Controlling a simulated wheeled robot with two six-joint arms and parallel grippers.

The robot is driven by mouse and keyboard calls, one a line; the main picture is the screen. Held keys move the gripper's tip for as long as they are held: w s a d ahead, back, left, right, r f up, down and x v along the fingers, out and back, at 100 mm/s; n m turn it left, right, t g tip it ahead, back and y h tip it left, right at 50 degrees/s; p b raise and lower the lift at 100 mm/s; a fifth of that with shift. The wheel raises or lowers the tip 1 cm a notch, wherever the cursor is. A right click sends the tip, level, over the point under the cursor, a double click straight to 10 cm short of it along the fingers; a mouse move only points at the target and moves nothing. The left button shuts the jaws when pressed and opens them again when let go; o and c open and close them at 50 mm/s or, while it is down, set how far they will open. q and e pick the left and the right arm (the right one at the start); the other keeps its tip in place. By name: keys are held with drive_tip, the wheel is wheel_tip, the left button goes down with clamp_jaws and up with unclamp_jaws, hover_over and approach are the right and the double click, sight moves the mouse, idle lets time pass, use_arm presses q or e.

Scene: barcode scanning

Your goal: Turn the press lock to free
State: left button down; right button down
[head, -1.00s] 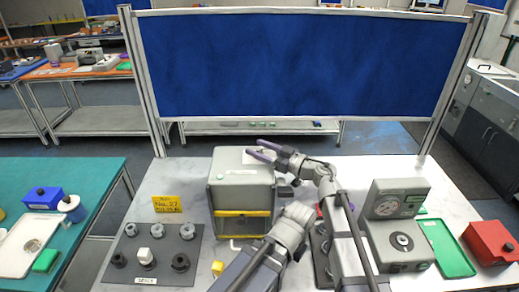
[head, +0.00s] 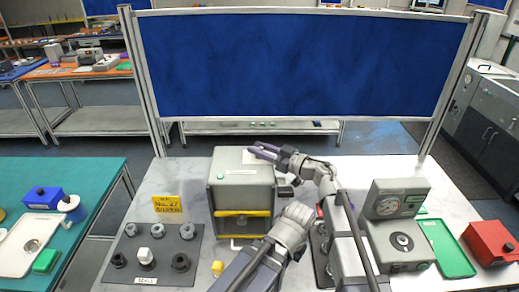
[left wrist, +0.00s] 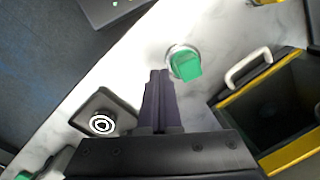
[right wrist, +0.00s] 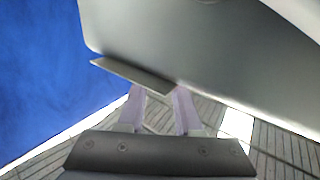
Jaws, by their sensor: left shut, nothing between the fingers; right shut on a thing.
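The press is a grey box (head: 240,178) with a yellow-edged opening in front. A green knob (left wrist: 186,65) on a round metal base, which looks like the press lock, shows beside the box's opening and white handle (left wrist: 248,68) in the left wrist view. My left gripper (left wrist: 158,73) is shut and empty, its tips just beside the knob with no clear contact. In the head view its fingers are hidden behind my arm. My right gripper (head: 254,149) is over the top of the press, shut on a thin grey tab (right wrist: 132,75) at the edge of a grey panel.
A dark square base with a round black-and-white top (left wrist: 101,123) lies left of the left fingers. A grey device (head: 398,243), green tray (head: 446,248) and red box (head: 490,240) are right.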

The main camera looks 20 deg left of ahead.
drive_tip(key=shift+w, duration=0.15)
drive_tip(key=n+g, duration=0.1)
drive_tip(key=g, duration=0.1)
drive_tip(key=n+g, duration=0.1)
drive_tip(key=g, duration=0.1)
drive_tip(key=shift+w+n+y, duration=0.15)
drive_tip(key=shift+n+y, duration=0.25)
drive_tip(key=n+g, duration=0.2)
drive_tip(key=g, duration=0.2)
drive_tip(key=shift+n, duration=0.3)
drive_tip(key=shift+s+n+g+h, duration=0.25)
drive_tip(key=shift+n+g, duration=0.35)
drive_tip(key=shift+g, duration=0.8)
drive_tip(key=c, duration=0.6)
unclamp_jaws()
